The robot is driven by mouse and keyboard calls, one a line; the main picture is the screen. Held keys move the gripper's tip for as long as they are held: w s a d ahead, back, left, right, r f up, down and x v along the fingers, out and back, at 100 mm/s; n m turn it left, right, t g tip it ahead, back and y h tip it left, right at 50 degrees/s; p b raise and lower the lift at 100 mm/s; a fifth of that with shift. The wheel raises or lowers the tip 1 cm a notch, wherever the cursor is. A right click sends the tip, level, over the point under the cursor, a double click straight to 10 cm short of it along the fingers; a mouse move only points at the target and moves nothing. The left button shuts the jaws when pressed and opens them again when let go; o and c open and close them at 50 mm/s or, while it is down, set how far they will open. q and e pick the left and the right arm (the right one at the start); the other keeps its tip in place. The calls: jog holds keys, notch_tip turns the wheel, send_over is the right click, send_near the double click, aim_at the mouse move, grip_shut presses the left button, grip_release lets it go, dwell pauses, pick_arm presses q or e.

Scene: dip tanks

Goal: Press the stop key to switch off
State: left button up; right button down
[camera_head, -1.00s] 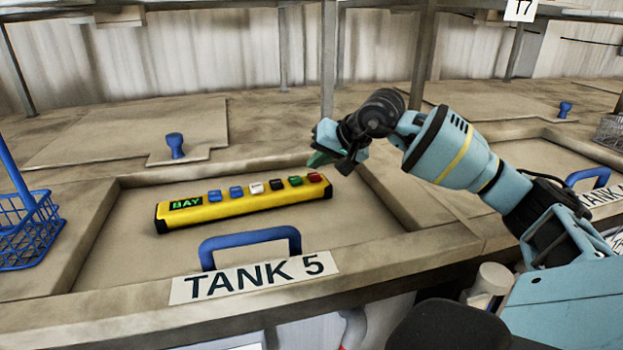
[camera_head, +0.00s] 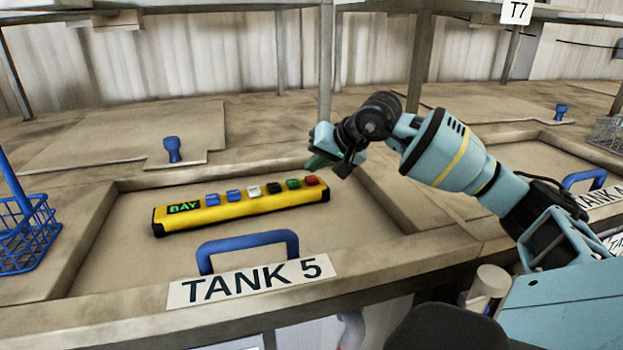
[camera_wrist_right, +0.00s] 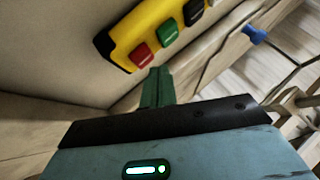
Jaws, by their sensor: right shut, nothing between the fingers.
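A yellow control bar (camera_head: 240,205) with black ends lies on the lid of tank 5. Its green-lit display (camera_head: 184,207) seems to read BAY. Along it sit two blue keys, a white key (camera_head: 253,190), a black key (camera_head: 273,187), a green key (camera_head: 292,184) and, at the right end, a red key (camera_head: 312,181); no stop lettering is legible. My right gripper (camera_head: 318,160) is shut and empty, just above and behind the red key. In the right wrist view its green fingertips (camera_wrist_right: 157,88) point close to the red key (camera_wrist_right: 141,55); contact cannot be told. My left gripper is out of view.
A blue lid handle (camera_head: 248,240) stands in front of the bar, above the TANK 5 sign (camera_head: 250,281). A blue wire basket (camera_head: 25,235) is at the left. A grey post (camera_head: 326,70) rises behind my right gripper. The lid around the bar is clear.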

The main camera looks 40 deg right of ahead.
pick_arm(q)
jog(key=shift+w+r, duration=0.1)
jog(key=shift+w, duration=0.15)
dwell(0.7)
pick_arm(e)
jog(key=shift+f, duration=0.45)
pick_arm(q)
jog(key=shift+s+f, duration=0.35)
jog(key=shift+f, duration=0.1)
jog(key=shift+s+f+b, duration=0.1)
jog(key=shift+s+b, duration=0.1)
jog(key=shift+b, duration=0.15)
pick_arm(e)
jog(key=shift+f, duration=0.1)
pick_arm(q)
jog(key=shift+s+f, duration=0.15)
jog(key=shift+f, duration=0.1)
pick_arm(e)
jog(key=shift+f, duration=0.35)
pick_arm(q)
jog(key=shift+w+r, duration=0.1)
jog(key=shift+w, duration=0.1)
pick_arm(e)
jog(key=shift+r, duration=0.1)
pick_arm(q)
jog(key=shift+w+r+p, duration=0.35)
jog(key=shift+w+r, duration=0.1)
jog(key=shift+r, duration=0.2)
pick_arm(e)
jog(key=shift+r, duration=0.8)
